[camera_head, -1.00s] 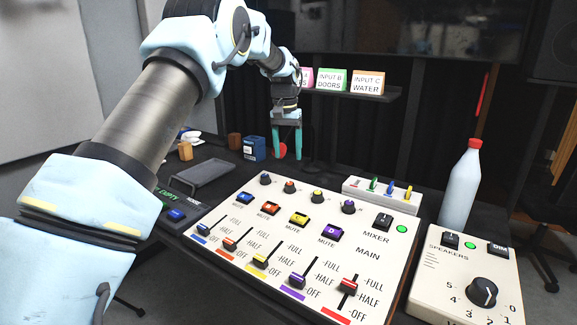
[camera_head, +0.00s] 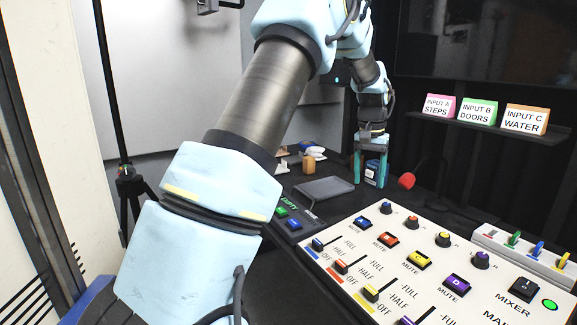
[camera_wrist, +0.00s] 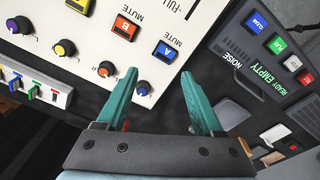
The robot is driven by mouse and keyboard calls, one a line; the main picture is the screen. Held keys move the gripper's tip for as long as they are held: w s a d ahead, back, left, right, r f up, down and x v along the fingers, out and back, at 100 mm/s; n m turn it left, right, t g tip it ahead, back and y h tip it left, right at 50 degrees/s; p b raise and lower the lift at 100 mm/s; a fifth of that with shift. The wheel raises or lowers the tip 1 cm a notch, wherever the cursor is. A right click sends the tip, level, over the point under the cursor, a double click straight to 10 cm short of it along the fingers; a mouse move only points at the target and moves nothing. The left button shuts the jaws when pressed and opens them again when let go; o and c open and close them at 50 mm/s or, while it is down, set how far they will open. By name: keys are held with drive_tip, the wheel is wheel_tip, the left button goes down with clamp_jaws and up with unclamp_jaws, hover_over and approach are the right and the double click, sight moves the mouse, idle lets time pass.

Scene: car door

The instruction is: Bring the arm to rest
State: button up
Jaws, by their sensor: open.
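My gripper (camera_head: 371,168) hangs pointing down over the back of the desk in the head view, its two teal fingers apart with nothing held between them. In the wrist view the open fingers (camera_wrist: 160,92) show above the gap between the mixer panel and the small dark button panel. The mixer panel (camera_head: 340,267) lies in front of the gripper, with coloured knobs, mute buttons and faders. No contact between the fingers and anything shows.
A shelf with input cards (camera_head: 480,127) is at the back right; a black stand (camera_head: 129,185) is at left.

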drive_tip(key=s+a+n, duration=0.2)
drive_tip(key=s+a, duration=0.2)
drive_tip(key=a, duration=0.6)
drive_tip(key=s+a+n, duration=0.1)
drive_tip(key=s+a, duration=0.3)
drive_tip(key=a, duration=0.6)
drive_tip(key=s+a+f+n+t, duration=0.1)
drive_tip(key=s+a+f+n, duration=0.1)
drive_tip(key=s+a, duration=0.8)
drive_tip(key=s+f+p, duration=0.1)
drive_tip(key=s, duration=0.2)
drive_tip(key=shift+a+f+n, duration=0.2)
drive_tip(key=shift+f+n, duration=0.05)
drive_tip(key=shift+n, duration=0.05)
